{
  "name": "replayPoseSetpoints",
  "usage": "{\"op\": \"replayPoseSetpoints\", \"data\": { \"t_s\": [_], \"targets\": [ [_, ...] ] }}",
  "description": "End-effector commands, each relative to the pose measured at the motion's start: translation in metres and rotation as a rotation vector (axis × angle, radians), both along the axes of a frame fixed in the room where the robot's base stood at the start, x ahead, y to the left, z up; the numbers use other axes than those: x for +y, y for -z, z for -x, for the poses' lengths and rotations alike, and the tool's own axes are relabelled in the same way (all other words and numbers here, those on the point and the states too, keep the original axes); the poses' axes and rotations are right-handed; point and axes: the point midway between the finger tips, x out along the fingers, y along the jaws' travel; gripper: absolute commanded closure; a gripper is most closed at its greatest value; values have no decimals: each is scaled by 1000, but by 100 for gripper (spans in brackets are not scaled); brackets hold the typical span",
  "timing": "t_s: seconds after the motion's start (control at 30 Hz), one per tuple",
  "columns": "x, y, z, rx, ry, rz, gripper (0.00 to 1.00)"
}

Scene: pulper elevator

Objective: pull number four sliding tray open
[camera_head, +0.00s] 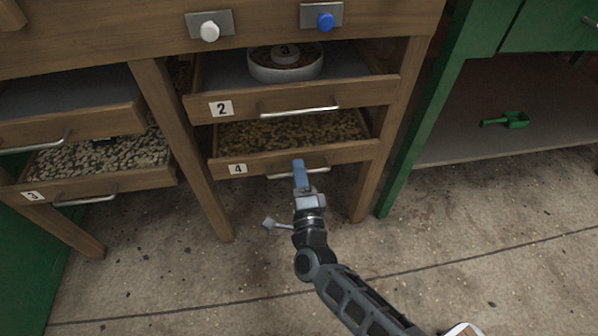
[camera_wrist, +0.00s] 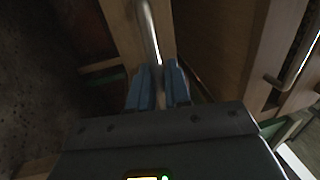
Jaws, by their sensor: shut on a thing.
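The number four sliding tray (camera_head: 225,158) is the lower tray in the middle bay of the wooden cabinet, below tray two. It stands partly out, and brown pellets or beans show inside it. Its metal handle (camera_head: 318,172) runs along the front, and it also shows in the wrist view (camera_wrist: 150,35). My gripper (camera_head: 299,170) is at the handle, its blue fingers (camera_wrist: 158,85) on either side of the bar and shut on it. The fingers hide part of the handle in the head view.
Tray two (camera_head: 350,95) sits just above, partly out, holding a white bowl (camera_head: 262,71). Tray three (camera_head: 130,183) is at left, out, with pale beans. A wooden leg (camera_head: 372,190) and a green frame (camera_head: 398,180) stand at right. The floor in front is clear.

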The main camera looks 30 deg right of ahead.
Motion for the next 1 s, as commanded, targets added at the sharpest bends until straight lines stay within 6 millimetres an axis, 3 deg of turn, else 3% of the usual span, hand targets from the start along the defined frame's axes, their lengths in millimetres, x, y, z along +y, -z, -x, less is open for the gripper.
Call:
{"op": "replayPoseSetpoints", "data": {
  "t_s": [0.37,0.57,0.77,1.0],
  "targets": [
    [1,1,1,2,-1,0,100],
    [5,0,16,3,-2,0,100],
    [19,-1,60,6,-3,0,100],
    [44,0,139,8,-2,0,100]
  ]
}}
